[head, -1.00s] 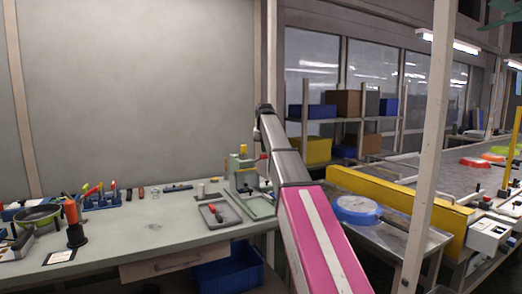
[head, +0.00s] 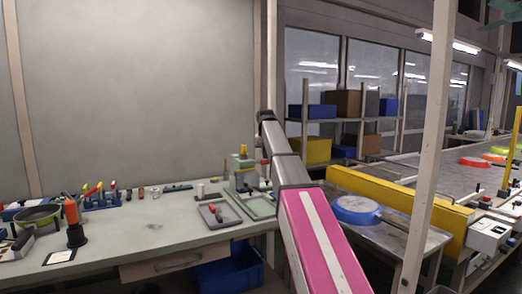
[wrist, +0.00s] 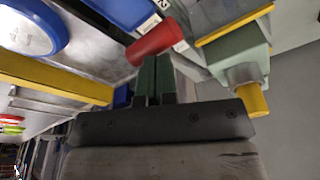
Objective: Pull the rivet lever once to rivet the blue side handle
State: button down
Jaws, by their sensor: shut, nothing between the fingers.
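The green rivet press (head: 240,166) with a yellow cap stands at the right end of the bench. Its lever's red grip (head: 265,162) shows at its right side. In the wrist view the red grip (wrist: 155,42) lies slantwise just beyond the fingertips of my gripper (wrist: 157,60). The green fingers are together with nothing between them; I cannot tell whether the tips touch the grip. The press's yellow-capped part (wrist: 252,98) is right of the fingers. A blue pan (head: 357,208) rests on the metal side table, also in the wrist view (wrist: 32,27). I cannot make out its side handle clearly.
A grey tray (head: 220,214) with small parts lies before the press. Tools, a green bowl (head: 38,216) and an orange-topped holder (head: 73,225) stand at the bench's left. A yellow rail (head: 400,199) borders the conveyor. A white post (head: 430,150) stands at right.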

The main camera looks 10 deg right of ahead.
aim_at(267, 161)
jog(key=shift+s+d+f, duration=0.1)
jog(key=shift+s+f, duration=0.2)
jog(key=shift+f, duration=0.35)
jog(key=shift+s+d+f, duration=0.1)
jog(key=shift+s+f, duration=0.15)
jog(key=shift+f, duration=0.55)
jog(key=shift+s+f, duration=0.2)
jog(key=shift+f, duration=1.05)
jog(key=shift+w+r+v, duration=0.1)
jog(key=shift+w+v, duration=0.25)
jog(key=shift+v, duration=1.25)
jog(key=shift+w+r+v, duration=0.1)
jog(key=shift+w+v, duration=0.2)
jog(key=shift+v, duration=1.3)
jog(key=shift+w+v, duration=0.35)
jog(key=shift+v, duration=1.25)
jog(key=w+v, duration=0.1)
jog(key=v, duration=0.9)
jog(key=shift+d+r, duration=0.25)
jog(key=shift+d, duration=0.3)
